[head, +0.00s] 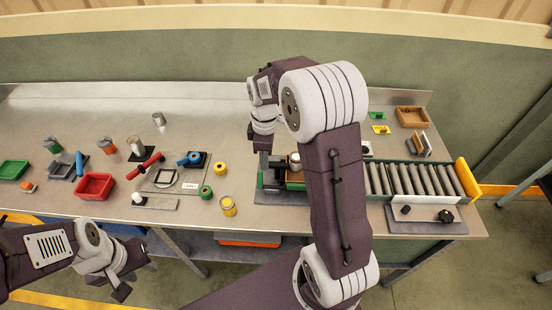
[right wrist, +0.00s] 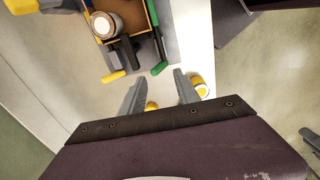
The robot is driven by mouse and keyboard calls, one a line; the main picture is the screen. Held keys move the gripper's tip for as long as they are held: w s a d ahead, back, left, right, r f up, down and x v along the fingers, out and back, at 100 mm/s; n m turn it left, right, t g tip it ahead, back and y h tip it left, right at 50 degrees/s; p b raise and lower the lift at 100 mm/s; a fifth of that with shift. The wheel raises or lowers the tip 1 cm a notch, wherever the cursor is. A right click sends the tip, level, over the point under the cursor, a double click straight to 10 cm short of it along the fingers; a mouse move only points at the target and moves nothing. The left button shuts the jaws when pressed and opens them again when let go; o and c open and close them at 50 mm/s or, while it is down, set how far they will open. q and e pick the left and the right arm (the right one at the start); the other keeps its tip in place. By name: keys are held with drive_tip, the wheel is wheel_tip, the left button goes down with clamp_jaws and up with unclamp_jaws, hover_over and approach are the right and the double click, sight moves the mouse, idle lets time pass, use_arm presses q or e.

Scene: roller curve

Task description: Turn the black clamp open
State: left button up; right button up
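A dark bar-shaped part (right wrist: 126,52), which may be the black clamp, lies beside a white-topped round part (right wrist: 106,26) at the orange-edged fixture in the right wrist view. My right arm hides much of this fixture in the head view. A black knob (head: 446,215) also stands on a plate at the right front of the bench. My right gripper (right wrist: 161,88) has its fingers apart and empty, with the bar beyond them. In the head view it is above the roller track's left end (head: 268,160). My left gripper (head: 128,275) is open and empty at lower left, before the bench.
Grey rollers (head: 415,180) run right to a yellow end stop (head: 467,178). The back of the bench is mostly clear.

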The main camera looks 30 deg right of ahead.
drive_tip(key=p, duration=0.2)
hover_over(277, 164)
drive_tip(key=f, duration=0.1)
drive_tip(key=shift+g, duration=0.3)
wheel_tip(277, 164, down, 9)
drive_tip(key=shift+r+p, duration=0.1)
drive_tip(key=shift+p, duration=0.75)
drive_tip(key=shift+f, duration=0.35)
drive_tip(key=shift+s, duration=0.1)
drive_tip(key=shift+c, duration=0.6)
clamp_jaws()
